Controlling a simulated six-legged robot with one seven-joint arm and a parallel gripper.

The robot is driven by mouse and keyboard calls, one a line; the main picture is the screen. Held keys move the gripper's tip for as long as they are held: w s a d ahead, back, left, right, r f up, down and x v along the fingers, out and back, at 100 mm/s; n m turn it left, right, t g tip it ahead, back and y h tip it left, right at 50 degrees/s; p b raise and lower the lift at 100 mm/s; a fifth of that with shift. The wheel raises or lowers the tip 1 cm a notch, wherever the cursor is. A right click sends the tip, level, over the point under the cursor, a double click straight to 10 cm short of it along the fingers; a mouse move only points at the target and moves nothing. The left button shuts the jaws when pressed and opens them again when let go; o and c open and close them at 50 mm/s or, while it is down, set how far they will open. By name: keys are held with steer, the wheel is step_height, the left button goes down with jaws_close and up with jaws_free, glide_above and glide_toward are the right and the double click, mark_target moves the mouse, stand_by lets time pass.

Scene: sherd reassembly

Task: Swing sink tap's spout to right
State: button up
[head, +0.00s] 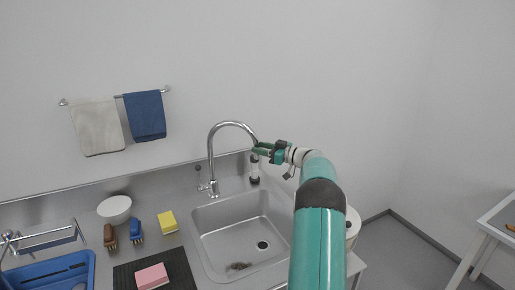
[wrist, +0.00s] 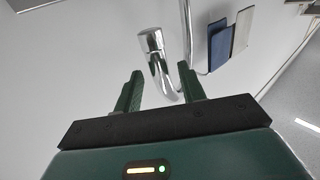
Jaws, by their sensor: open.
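The chrome sink tap (head: 211,165) stands at the back left corner of the sink. Its gooseneck spout arches to the right in the head view, its end by my gripper (head: 262,150). In the wrist view the spout (wrist: 158,65) curves between the two green fingers of my gripper (wrist: 162,88), its nozzle pointing up in the picture. The fingers are apart, with a gap visible beside the spout; whether either finger touches it I cannot tell. The spout's very end is partly hidden by the gripper in the head view.
The steel sink basin (head: 235,232) lies below, with a brown clump (head: 238,266) near its front. A dark-and-white cylinder (head: 254,168) stands behind the basin. A yellow sponge (head: 168,221), a white bowl (head: 114,209) and brushes sit left. Towels (head: 145,116) hang on the wall.

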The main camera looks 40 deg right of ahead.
steer(key=v, duration=1.1)
steer(key=shift+s, duration=0.25)
steer(key=shift+s+d+r, duration=0.1)
steer(key=shift+d, duration=0.05)
